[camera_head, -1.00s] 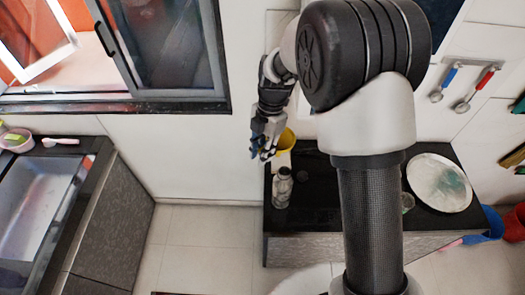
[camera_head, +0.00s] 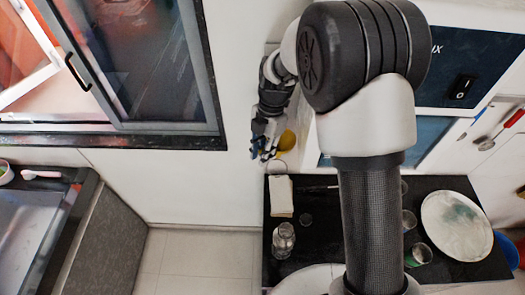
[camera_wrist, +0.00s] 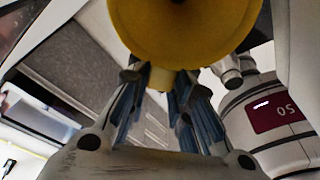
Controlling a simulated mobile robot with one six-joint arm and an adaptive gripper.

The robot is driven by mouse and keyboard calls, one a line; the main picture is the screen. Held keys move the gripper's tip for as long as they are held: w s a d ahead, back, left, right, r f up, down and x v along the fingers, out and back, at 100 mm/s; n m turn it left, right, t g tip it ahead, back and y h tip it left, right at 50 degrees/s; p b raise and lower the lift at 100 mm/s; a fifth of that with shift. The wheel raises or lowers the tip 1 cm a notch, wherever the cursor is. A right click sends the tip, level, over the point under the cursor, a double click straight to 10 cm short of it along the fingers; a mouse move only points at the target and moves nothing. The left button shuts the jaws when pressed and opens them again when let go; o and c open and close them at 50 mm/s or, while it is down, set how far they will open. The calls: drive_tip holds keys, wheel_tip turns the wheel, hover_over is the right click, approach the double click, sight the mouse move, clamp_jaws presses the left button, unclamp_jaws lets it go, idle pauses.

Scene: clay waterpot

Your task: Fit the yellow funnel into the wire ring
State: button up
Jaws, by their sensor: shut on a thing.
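The yellow funnel (camera_head: 287,140) is at my gripper (camera_head: 265,146) in the head view, partly hidden behind it. In the wrist view, the funnel's wide cone (camera_wrist: 185,30) fills the top, and its narrow stem lies between the fingers of my gripper (camera_wrist: 158,80), which is shut on it. A thin round outline that looks like the wire ring (camera_head: 277,168) shows against the wall just below the gripper in the head picture. The funnel appears apart from it. The ring is faint, and its mount cannot be made out.
The black counter (camera_head: 330,228) holds a white block (camera_head: 281,196), a glass bottle (camera_head: 284,240), a large pale plate (camera_head: 456,225) and small glasses (camera_head: 418,254). A window (camera_head: 150,70) is at the left. Floor (camera_head: 200,265) is clear between the counters.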

wheel_tip(320, 180, down, 12)
drive_tip(key=b, duration=0.8)
drive_tip(key=shift+r, duration=0.25)
idle(0.3)
drive_tip(key=o, duration=1)
drive_tip(key=shift+r, duration=0.1)
wheel_tip(320, 180, up, 10)
drive_tip(key=shift+f, duration=0.1)
drive_tip(key=shift+s, duration=0.1)
idle(0.7)
